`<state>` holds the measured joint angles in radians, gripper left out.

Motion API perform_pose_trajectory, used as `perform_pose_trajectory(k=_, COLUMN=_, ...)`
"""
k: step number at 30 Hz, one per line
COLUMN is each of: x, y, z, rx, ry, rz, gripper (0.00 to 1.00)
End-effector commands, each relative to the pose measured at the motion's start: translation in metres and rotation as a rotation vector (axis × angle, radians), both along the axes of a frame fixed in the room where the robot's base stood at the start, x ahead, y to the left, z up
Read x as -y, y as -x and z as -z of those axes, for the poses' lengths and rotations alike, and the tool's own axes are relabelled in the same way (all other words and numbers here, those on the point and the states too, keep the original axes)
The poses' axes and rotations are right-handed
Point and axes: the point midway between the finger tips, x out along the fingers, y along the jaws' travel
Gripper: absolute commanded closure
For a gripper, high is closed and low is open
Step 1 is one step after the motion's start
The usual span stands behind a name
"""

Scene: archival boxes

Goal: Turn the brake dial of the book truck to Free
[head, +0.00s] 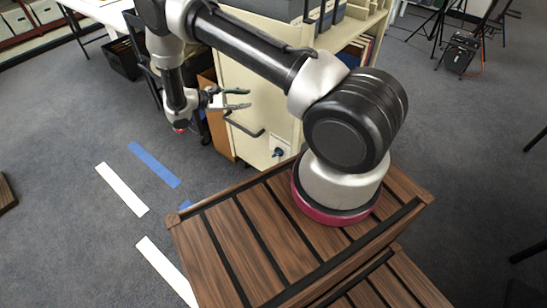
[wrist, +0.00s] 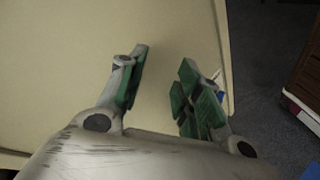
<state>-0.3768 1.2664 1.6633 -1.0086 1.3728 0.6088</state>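The book truck (head: 228,75) is a cream cart whose end panel faces my gripper. Its brake dial (head: 278,152) is a small blue knob on a pale plate low on that panel, near my base. I cannot read its setting. My gripper (head: 247,98) is open and empty, to the upper left of the dial in the head view and apart from it. In the wrist view, its green-padded fingers (wrist: 165,57) are spread before the plain cream panel (wrist: 70,70). A small blue and white bit shows behind the right finger; I cannot tell what it is.
Grey boxes (head: 265,8) stand on the truck. A brown board (head: 213,110) stands at its left. White (head: 122,188) and blue tape (head: 154,165) mark the open carpet at left.

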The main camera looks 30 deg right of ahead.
Motion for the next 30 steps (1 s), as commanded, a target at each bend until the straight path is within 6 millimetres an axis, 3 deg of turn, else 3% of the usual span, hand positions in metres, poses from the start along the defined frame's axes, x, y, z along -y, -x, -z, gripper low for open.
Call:
perform_pose_trajectory(k=1, x=-0.004, y=0.007, z=0.040, rx=-0.033, ry=0.047, rz=-0.051, gripper=0.66)
perform_pose_trajectory(k=6, x=-0.008, y=0.038, z=0.153, rx=-0.092, ry=0.184, rz=-0.229, gripper=0.66)
perform_pose_trajectory(k=9, x=-0.006, y=0.064, z=0.209, rx=-0.117, ry=0.243, rz=-0.330, gripper=0.66)
perform_pose_trajectory(k=12, x=-0.002, y=0.089, z=0.251, rx=-0.135, ry=0.284, rz=-0.411, gripper=0.66)
perform_pose_trajectory(k=15, x=0.003, y=0.109, z=0.278, rx=-0.145, ry=0.310, rz=-0.469, gripper=0.66)
perform_pose_trajectory(k=18, x=0.006, y=0.120, z=0.292, rx=-0.151, ry=0.322, rz=-0.500, gripper=0.66)
perform_pose_trajectory(k=23, x=0.020, y=0.120, z=0.297, rx=-0.152, ry=0.325, rz=-0.509, gripper=0.66)
perform_pose_trajectory(k=30, x=0.058, y=0.107, z=0.297, rx=-0.154, ry=0.326, rz=-0.506, gripper=0.66)
